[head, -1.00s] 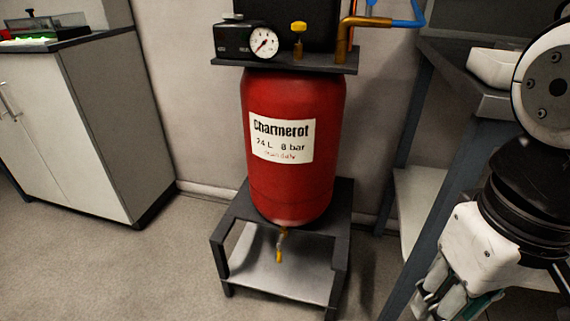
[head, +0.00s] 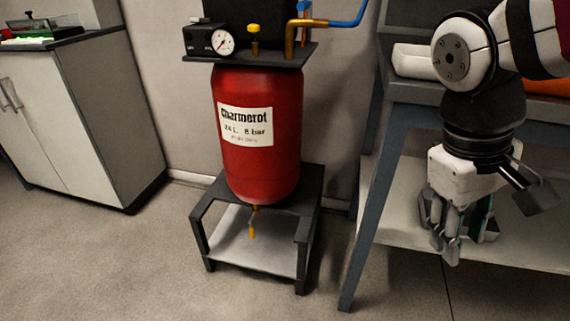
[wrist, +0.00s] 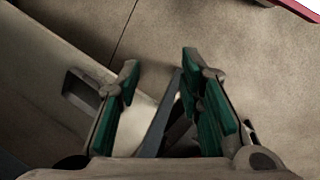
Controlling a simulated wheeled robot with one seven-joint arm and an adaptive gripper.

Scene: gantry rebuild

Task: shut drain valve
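The drain valve (head: 253,222) hangs under the red tank (head: 258,140), with a yellow handle pointing down below the brass fitting. The tank stands upright on a dark stand (head: 203,230) and has a white label. My gripper (head: 447,245) is at the right in the head view, in front of the bench, pointing down and well apart from the valve. In the wrist view my gripper (wrist: 160,85) has its two green-padded fingers spread with nothing between them. The valve does not show in the wrist view.
A pressure gauge (head: 222,42) and a yellow knob (head: 255,45) sit above the tank. A bench with a blue-grey leg (head: 362,235) and low shelf (head: 395,215) stands at right. A white cabinet (head: 60,110) stands at left. Floor (head: 130,265) in front is clear.

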